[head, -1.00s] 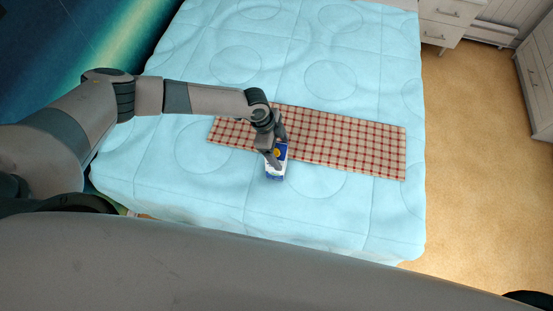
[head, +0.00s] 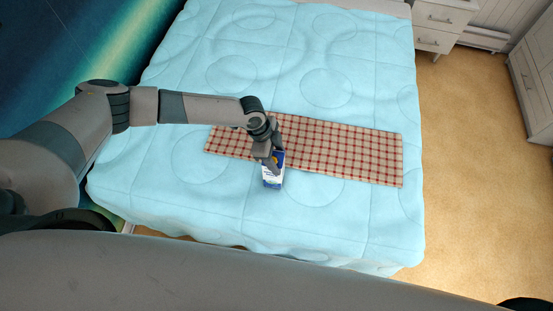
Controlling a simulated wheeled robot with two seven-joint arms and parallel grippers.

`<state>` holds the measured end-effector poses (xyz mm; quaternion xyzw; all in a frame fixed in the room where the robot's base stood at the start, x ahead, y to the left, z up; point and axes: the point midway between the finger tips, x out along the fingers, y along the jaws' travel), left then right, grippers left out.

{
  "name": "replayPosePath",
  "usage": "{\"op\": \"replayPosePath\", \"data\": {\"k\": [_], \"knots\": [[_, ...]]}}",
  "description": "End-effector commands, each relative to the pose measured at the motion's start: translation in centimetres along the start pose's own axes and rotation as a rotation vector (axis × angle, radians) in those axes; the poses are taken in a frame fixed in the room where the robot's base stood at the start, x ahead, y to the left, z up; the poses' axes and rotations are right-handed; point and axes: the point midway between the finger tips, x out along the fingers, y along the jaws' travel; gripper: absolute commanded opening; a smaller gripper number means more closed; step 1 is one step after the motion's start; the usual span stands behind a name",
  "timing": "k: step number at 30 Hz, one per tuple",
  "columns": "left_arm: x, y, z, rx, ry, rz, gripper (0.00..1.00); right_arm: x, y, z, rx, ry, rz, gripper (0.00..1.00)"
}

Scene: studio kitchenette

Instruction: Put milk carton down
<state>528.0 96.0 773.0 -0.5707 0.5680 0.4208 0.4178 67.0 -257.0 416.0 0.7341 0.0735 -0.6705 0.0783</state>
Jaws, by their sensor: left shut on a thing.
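The milk carton (head: 272,181), blue and white, is in the head view near the middle of the bed, at the near edge of a checked cloth. My left gripper (head: 270,164) reaches in from the left and is shut on the milk carton from above. The gripper hides part of the carton's upper end. I cannot tell whether the carton's bottom touches the bed. My right gripper is not in view.
The bed has a light blue quilt (head: 330,225) with free room around the carton. The red and cream checked cloth (head: 350,155) lies across it. A white drawer unit (head: 440,25) stands at the back right, and a cabinet (head: 535,75) at the right edge.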

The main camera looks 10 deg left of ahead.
Motion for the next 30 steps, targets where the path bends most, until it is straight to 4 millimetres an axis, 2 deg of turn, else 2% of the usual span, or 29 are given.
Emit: {"op": "replayPosePath", "data": {"k": [17,25,30], "knots": [[-3.6,-0.1,-1.3,0.003,0.003,-0.004,0.0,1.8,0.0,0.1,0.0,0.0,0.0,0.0],[-4.2,1.0,-4.0,0.006,0.005,-0.003,0.0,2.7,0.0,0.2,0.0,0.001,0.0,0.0],[-4.9,2.2,-6.8,0.007,0.006,-0.002,0.0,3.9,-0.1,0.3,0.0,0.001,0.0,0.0]]}}
